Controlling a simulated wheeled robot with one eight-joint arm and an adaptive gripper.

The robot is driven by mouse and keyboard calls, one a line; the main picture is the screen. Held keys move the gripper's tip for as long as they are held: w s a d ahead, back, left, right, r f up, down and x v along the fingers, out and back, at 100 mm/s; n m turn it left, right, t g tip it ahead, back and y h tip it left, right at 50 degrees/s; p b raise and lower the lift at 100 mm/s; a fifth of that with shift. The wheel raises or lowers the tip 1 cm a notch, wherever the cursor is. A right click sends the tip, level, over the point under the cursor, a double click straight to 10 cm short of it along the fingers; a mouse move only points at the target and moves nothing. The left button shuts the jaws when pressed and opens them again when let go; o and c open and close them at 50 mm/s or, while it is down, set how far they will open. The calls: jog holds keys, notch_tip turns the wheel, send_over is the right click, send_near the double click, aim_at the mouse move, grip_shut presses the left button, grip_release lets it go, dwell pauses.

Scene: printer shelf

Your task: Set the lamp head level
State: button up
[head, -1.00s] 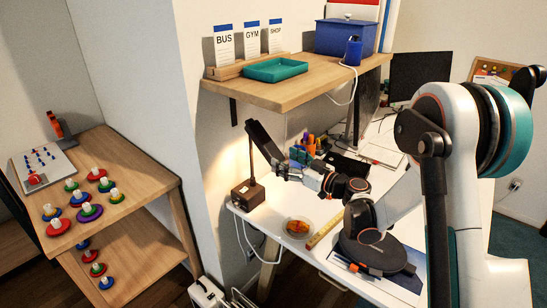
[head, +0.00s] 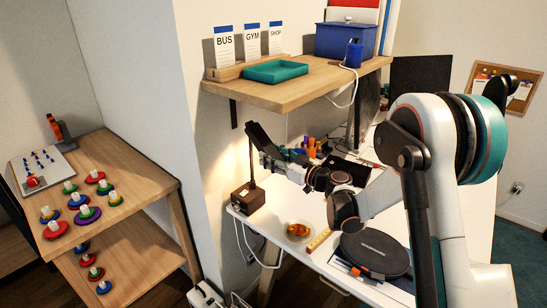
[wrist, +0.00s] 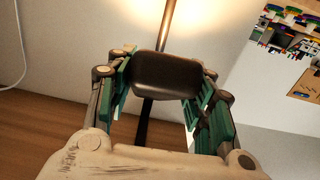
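The desk lamp has a small dark box base (head: 248,198) on the desk and a thin upright stem. Its dark head (head: 262,138) tilts at the top of the stem, sloping down to the right in the head view. My gripper (head: 268,160) is at the lower end of the lamp head. In the wrist view the dark lamp head (wrist: 165,75) sits between the green finger pads of my gripper (wrist: 162,92), which stand wide apart on either side. I see no clear squeeze; exact contact is hard to tell.
A wooden wall shelf (head: 285,92) with a green tray (head: 275,71) and cards overhangs the lamp. Pens stand behind my gripper.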

aim_at(268, 144)
jog(key=shift+c, duration=1.1)
jog(key=shift+s+d+r+g+h+p, duration=0.1)
jog(key=shift+d+r+g+h+p, duration=0.05)
jog(key=shift+r+p, duration=0.25)
jog(key=shift+s+d+r+g+h+p, duration=0.15)
jog(key=shift+r+p, duration=0.1)
jog(key=shift+p, duration=0.2)
jog(key=r+h+p, duration=0.1)
jog(key=p, duration=0.1)
jog(key=r+g+h+p, duration=0.1)
jog(key=r+p, duration=0.1)
jog(key=s+d+r+g+p, duration=0.1)
jog(key=shift+r+h+p, duration=0.15)
jog(key=shift+h+p, duration=0.25)
jog(key=shift+s+d+r+g+h+p, duration=0.1)
jog(key=shift+d+r+g+h+p, duration=0.1)
jog(key=shift+r+g+h+p, duration=0.65)
jog(key=shift+r+p, duration=0.65)
jog(key=shift+r, duration=0.1)
jog(key=o, duration=1.5)
